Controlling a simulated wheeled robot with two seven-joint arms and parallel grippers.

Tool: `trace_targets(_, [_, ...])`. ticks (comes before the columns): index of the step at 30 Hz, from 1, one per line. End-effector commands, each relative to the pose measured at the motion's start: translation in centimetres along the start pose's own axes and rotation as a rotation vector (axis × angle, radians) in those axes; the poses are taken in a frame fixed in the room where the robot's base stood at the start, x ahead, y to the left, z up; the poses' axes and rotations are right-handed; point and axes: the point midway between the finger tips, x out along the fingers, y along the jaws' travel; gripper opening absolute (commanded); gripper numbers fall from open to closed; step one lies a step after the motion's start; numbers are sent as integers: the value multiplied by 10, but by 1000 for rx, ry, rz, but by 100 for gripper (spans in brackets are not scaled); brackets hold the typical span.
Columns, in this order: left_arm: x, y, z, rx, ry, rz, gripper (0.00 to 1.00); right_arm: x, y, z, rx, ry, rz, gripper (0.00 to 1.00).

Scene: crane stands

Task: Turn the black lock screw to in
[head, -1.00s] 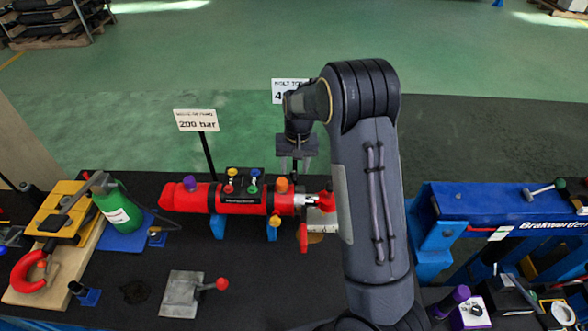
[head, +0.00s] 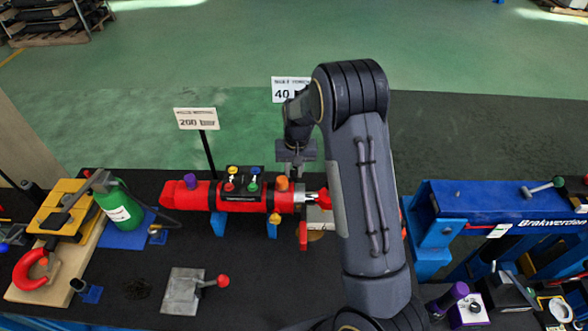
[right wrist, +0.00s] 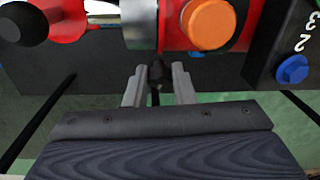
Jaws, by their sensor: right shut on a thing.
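The black lock screw (right wrist: 156,73) shows in the right wrist view as a small dark knob, just below the cylinder's silver rod end in the picture. My right gripper (right wrist: 158,80) has its two grey fingers on either side of it and is shut on it. In the head view my right gripper (head: 297,172) reaches down behind the right end of the red cylinder (head: 240,197); the screw is hidden there. My left gripper is not in view.
An orange knob (right wrist: 208,23) and a black panel with a blue button (right wrist: 292,69) are close to the fingers in the right wrist view. A green bottle (head: 122,210) stands left, a blue stand (head: 470,208) right.

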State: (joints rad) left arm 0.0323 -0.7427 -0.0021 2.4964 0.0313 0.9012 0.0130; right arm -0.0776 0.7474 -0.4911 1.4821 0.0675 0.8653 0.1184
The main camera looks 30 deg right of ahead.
Motion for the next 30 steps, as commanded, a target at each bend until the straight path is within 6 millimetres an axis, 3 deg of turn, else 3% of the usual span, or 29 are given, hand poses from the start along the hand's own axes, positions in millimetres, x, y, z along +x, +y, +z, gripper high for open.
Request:
trace_targets(11, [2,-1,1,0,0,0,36,0,-2,0,115,0,69,0])
trace_targets(30, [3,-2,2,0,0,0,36,1,-7,-3,625,3,361,0])
